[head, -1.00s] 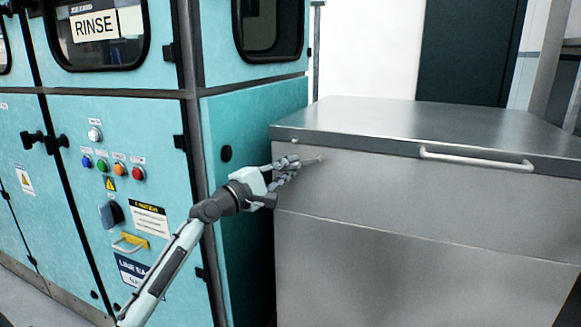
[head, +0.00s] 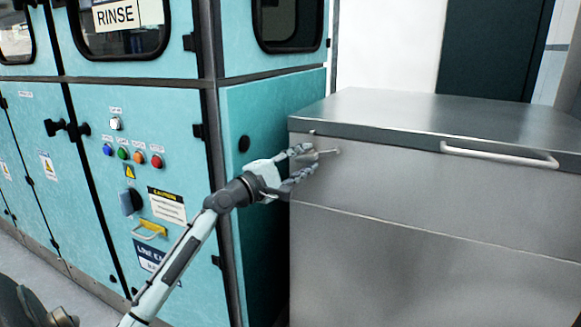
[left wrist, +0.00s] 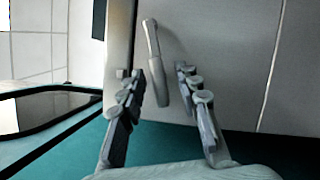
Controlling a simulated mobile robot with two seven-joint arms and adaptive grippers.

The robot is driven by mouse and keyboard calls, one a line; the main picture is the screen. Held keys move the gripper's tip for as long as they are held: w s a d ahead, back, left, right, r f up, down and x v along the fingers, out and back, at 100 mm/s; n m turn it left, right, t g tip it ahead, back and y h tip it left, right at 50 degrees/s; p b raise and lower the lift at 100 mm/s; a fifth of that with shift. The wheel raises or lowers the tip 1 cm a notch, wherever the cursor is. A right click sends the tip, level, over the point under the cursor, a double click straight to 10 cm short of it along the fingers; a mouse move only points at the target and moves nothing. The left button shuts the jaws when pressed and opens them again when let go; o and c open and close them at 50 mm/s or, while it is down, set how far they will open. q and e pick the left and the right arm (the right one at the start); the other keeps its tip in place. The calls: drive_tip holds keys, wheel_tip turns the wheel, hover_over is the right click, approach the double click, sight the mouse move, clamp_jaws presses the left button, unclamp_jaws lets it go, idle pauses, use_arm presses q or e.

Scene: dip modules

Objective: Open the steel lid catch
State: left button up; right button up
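The steel lid catch (head: 328,152) is a small lever on the front of the steel chest, near its upper left corner. In the left wrist view the catch (left wrist: 154,62) shows as a rod with a thicker grip end. My left gripper (head: 310,160) is open at the chest's front left edge. In the left wrist view its two fingers (left wrist: 160,82) stand either side of the catch's grip end, with visible gaps. Contact cannot be seen there. The lid (head: 420,108) lies flat on the chest. My right gripper is not in view.
A teal machine (head: 262,150) with a dark frame post stands close on the left, beside my left arm. The floor shows at lower left.

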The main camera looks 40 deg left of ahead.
use_arm(q)
drive_tip(key=s+a+f, duration=0.1)
drive_tip(key=s, duration=1)
drive_tip(key=shift+a, duration=0.25)
drive_tip(key=shift+f, duration=0.1)
drive_tip(key=s+d+f+m+g, duration=0.2)
drive_tip(key=d+f+m+g, duration=0.25)
drive_tip(key=f, duration=0.75)
drive_tip(key=s+d+f+m+g, duration=0.25)
drive_tip(key=d+f+m, duration=0.25)
drive_tip(key=f, duration=0.8)
drive_tip(key=s+d+f+m+g+y, duration=0.2)
drive_tip(key=s+d+f+m+g, duration=0.2)
drive_tip(key=s+f+m, duration=0.2)
drive_tip(key=s+d+f+m+g+y, duration=0.2)
drive_tip(key=s+d+f+m+g, duration=0.2)
drive_tip(key=s+f, duration=0.7)
wheel_tip(320, 180, down, 2)
drive_tip(key=shift+f+m+g, duration=0.15)
drive_tip(key=shift+m+g, duration=0.45)
drive_tip(key=shift+m, duration=0.25)
